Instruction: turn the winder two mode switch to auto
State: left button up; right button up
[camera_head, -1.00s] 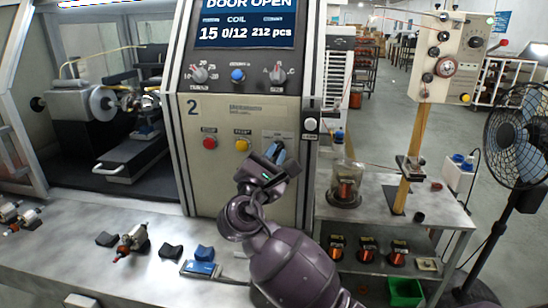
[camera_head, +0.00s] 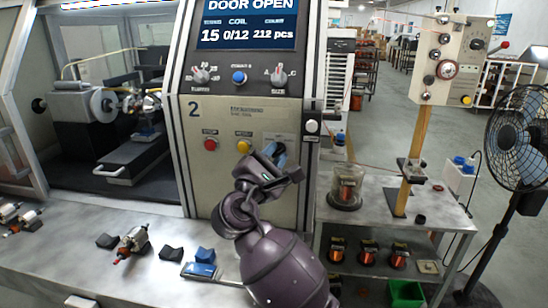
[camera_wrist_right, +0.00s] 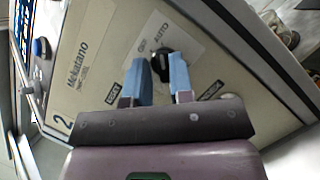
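Winder two is the beige cabinet (camera_head: 215,120) marked "2". In the right wrist view its mode switch is a black knob (camera_wrist_right: 160,65) on a pale label plate, with "AUTO" printed on one side. My right gripper (camera_wrist_right: 160,85) is open, its two blue fingers on either side of the knob. I cannot tell whether they touch it. In the head view my right gripper (camera_head: 274,153) is at the panel's lower right and hides the knob. The way the knob points is unclear. My left gripper is not in view.
A red button (camera_head: 211,144) and a yellow button (camera_head: 243,146) sit left of my gripper. The display (camera_head: 246,25) above reads "DOOR OPEN". Armatures and blue and black blocks lie on the bench (camera_head: 60,250) below. A side table (camera_head: 440,215) stands to the right.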

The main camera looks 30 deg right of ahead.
jog(key=shift+o, duration=1.4)
jog(key=shift+d+r, duration=0.15)
jog(key=shift+r, duration=0.05)
jog(key=shift+d+f, duration=0.25)
jog(key=shift+s+a+f, duration=0.15)
jog(key=shift+s+a, duration=0.05)
jog(key=shift+a, duration=0.35)
jog(key=v, duration=0.9)
jog(key=shift+s+a, duration=0.15)
jog(key=shift+s, duration=0.1)
